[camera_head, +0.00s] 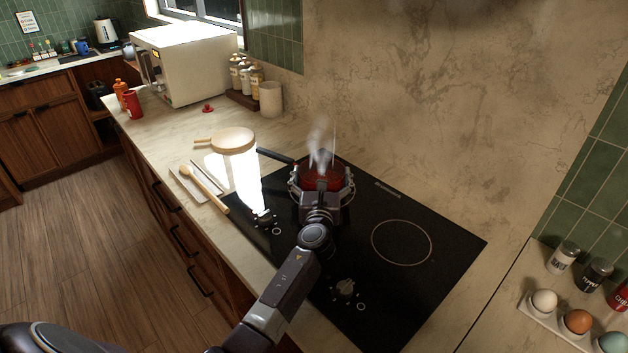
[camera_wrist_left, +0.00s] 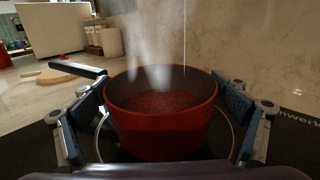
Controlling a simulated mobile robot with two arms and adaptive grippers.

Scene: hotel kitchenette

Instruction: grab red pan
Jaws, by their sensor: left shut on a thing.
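The red pan (camera_head: 326,177) stands on the back left burner of the black cooktop (camera_head: 372,290), with steam rising from it. My left gripper (camera_head: 321,188) is shut on the pan, one finger on each side of its body. The left wrist view shows the pan (camera_wrist_left: 160,132) upright between the blue-padded fingers, with reddish contents inside. Its dark handle (camera_wrist_left: 78,68) points to the left, free of the fingers. My right gripper is not in view.
A round wooden board (camera_head: 233,139) and a wooden spoon (camera_head: 205,184) lie left of the cooktop. A white microwave (camera_head: 186,62) stands farther back. An egg holder (camera_head: 550,321) and spice jars (camera_head: 564,257) are at the right. The front right cooktop is clear.

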